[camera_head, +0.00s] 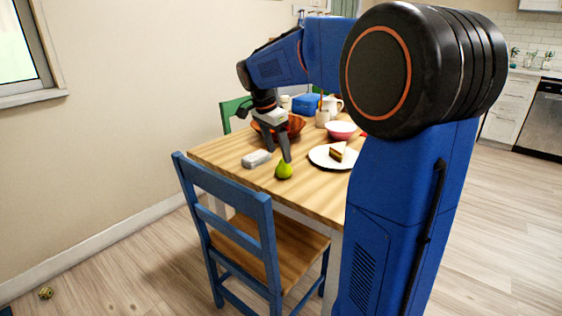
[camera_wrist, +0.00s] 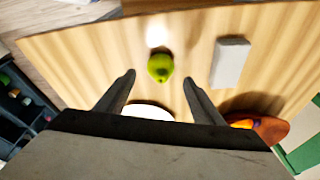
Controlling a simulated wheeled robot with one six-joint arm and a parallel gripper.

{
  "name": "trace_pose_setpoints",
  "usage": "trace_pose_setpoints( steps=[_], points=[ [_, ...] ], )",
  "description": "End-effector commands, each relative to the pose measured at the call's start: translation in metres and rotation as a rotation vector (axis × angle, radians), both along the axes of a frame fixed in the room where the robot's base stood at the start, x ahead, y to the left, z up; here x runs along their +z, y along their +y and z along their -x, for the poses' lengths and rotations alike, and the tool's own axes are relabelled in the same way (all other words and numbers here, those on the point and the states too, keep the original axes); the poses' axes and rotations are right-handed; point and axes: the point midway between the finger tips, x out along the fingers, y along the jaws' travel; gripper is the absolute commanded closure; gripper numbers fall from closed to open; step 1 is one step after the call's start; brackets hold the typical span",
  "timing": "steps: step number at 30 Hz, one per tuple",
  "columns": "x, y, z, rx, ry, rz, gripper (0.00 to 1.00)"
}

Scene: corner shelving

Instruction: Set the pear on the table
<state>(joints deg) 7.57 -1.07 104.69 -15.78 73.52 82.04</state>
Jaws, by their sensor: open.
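The green pear (camera_head: 284,169) stands on the wooden table (camera_head: 312,198) near its front edge. In the wrist view the pear (camera_wrist: 160,67) lies ahead of my gripper (camera_wrist: 158,80), around the line between the fingertips. My gripper (camera_head: 278,156) is open and empty above the table, just behind the pear in the head view. I see no finger touching the pear. The table (camera_wrist: 110,50) fills most of the wrist view.
A grey box (camera_head: 257,159) lies left of the pear. A plate with cake (camera_head: 322,160), a pink bowl (camera_head: 341,131) and an orange-brown bowl (camera_head: 292,127) stand farther back. A blue chair (camera_head: 265,225) stands at the front edge.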

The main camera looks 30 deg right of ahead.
Motion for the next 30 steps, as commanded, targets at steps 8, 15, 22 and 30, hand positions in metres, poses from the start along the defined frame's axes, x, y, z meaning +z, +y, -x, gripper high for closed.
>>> trace_pose_setpoints(
  steps=[8, 15, 22, 30],
  points=[
    [0.042, 0.012, 0.000, 0.001, -0.001, 0.000, 0.39],
    [0.054, 0.015, 0.001, 0.000, 0.001, 0.000, 0.39],
    [0.054, 0.015, 0.001, 0.000, 0.001, 0.000, 0.39],
    [0.054, 0.015, 0.001, 0.000, 0.001, 0.000, 0.39]
  ],
)
